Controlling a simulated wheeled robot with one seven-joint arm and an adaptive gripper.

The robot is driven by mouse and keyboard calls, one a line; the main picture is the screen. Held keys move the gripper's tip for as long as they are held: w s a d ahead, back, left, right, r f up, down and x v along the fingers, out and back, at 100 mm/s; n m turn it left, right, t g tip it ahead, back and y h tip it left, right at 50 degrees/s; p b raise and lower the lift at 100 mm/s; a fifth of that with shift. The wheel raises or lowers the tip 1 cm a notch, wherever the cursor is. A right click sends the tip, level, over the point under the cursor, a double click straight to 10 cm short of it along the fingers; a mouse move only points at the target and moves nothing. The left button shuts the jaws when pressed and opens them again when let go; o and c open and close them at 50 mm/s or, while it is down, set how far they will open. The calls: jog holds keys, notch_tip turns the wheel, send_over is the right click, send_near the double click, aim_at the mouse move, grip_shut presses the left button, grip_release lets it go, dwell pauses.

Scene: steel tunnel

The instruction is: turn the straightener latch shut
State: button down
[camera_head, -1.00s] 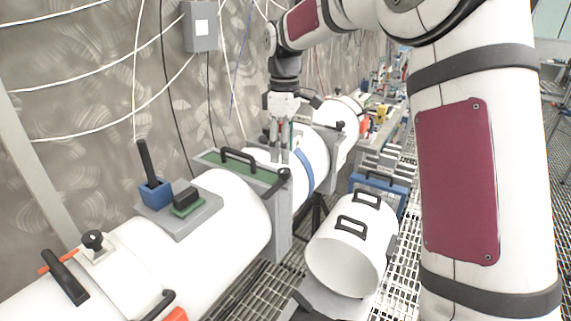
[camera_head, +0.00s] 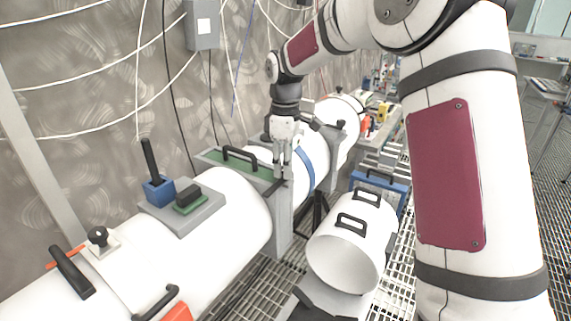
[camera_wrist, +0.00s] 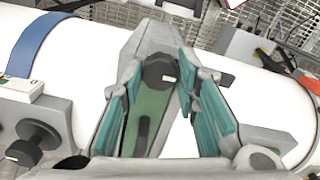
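The straightener latch is most likely the black lever (camera_head: 274,187) at the near end of a green panel (camera_head: 212,156) on a grey frame in the head view; its label cannot be read. In the wrist view its round black knob (camera_wrist: 159,70) stands over the green strip (camera_wrist: 151,108). My gripper (camera_head: 283,174) points down over this lever and partly hides it. In the wrist view, the teal fingers of my gripper (camera_wrist: 162,75) are spread, one on each side of the knob, with visible gaps. I cannot tell whether a fingertip touches it.
A white pipe (camera_head: 232,200) with a blue band (camera_head: 305,166) runs beneath. A black handle (camera_head: 240,154) rises from the green panel. An open white cylinder (camera_head: 350,235) stands to the right. A blue block with an upright black lever (camera_head: 158,188) is at left.

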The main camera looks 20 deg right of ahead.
jog(key=shift+m, duration=0.4)
jog(key=m+b, duration=0.1)
jog(key=m, duration=0.2)
jog(key=shift+m, duration=0.4)
jog(key=m, duration=0.4)
jog(key=shift+m+b, duration=0.3)
jog(key=shift+b, duration=0.05)
jog(key=m, duration=0.4)
jog(key=shift+m, duration=2.2)
jog(key=c, duration=1.2)
grip_release()
